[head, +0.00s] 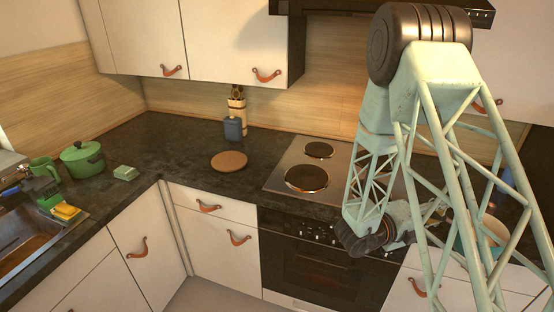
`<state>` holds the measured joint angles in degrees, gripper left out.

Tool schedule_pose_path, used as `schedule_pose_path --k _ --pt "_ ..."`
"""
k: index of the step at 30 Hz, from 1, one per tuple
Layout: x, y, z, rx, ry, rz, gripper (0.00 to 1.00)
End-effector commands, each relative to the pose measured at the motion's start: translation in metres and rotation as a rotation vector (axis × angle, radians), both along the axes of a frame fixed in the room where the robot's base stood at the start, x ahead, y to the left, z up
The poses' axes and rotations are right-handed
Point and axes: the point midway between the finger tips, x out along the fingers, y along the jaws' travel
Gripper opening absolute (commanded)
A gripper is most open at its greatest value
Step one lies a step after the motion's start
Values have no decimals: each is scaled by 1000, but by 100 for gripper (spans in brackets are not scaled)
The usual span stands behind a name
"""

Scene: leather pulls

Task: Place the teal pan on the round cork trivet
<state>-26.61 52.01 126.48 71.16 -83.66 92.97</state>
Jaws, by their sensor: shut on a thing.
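The round cork trivet (229,161) lies flat and bare on the dark counter, left of the hob. The teal pan (460,244) is at the right, partly hidden behind the lattice of my arm; its pale inside shows through the gaps. My gripper (437,212) is at the pan's left side, shut on the pan. The arm blocks most of the fingers and the exact grip point. I cannot tell whether the pan touches the counter.
The hob (283,181) with round plates lies between trivet and pan. A green pot (83,160), a green block (126,173) and the sink (30,240) are left. Counter around the trivet is clear.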

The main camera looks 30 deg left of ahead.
Motion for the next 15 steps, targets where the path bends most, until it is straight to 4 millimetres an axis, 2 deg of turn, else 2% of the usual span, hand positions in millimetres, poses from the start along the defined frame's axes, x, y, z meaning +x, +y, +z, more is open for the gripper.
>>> schedule_pose_path --k 9,15 --pt "53 75 2 1 -2 227 0" --pt "81 128 6 0 -4 377 0"
